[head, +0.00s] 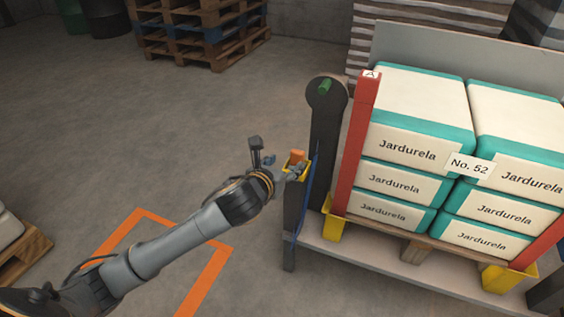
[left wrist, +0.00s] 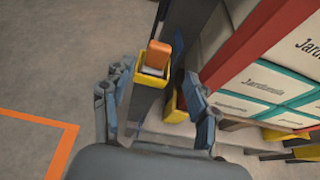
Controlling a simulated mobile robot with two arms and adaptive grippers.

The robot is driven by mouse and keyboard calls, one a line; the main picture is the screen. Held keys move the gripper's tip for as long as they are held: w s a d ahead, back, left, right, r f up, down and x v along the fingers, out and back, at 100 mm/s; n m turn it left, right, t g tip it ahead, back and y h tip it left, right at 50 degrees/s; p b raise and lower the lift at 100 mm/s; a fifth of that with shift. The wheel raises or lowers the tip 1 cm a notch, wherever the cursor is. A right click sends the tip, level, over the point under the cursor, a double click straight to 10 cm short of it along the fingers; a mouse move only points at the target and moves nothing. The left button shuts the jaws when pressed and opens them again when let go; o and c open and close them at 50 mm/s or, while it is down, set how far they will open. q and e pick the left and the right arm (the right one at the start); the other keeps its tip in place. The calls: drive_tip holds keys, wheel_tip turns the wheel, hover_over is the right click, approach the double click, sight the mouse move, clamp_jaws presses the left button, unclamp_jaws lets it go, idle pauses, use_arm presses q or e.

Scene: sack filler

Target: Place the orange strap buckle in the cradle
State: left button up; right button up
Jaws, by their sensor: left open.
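The orange strap buckle (head: 297,156) stands in the yellow cradle (head: 289,171) on top of a dark post beside the loaded pallet. In the left wrist view the buckle (left wrist: 158,55) sits upright inside the rim of the cradle (left wrist: 150,80), its lower part hidden by the rim. My left gripper (head: 292,172) is right at the cradle in the head view. In the left wrist view its fingers (left wrist: 163,88) are spread wide, one on each side of the cradle and post, with nothing held between them. My right gripper does not show.
A red corner post (head: 357,140) and stacked white and teal sacks (head: 405,145) stand close to the right of the cradle. A dark post with a green knob (head: 324,88) rises just behind it. The floor to the left is open, with an orange outline (head: 215,270).

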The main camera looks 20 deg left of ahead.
use_arm(q)
drive_tip(key=shift+s+r, duration=0.2)
drive_tip(key=shift+s, duration=0.35)
drive_tip(key=s+f+n+g, duration=0.3)
drive_tip(key=s+f+n, duration=0.2)
drive_tip(key=s+n, duration=0.5)
drive_tip(key=s+f+n+g, duration=0.3)
drive_tip(key=s+f+n, duration=0.3)
drive_tip(key=s+n, duration=0.4)
drive_tip(key=s+f+n+g, duration=0.4)
drive_tip(key=s+n, duration=0.7)
drive_tip(key=n, duration=0.3)
drive_tip(key=shift+a+f, duration=0.2)
drive_tip(key=shift+f, duration=0.65)
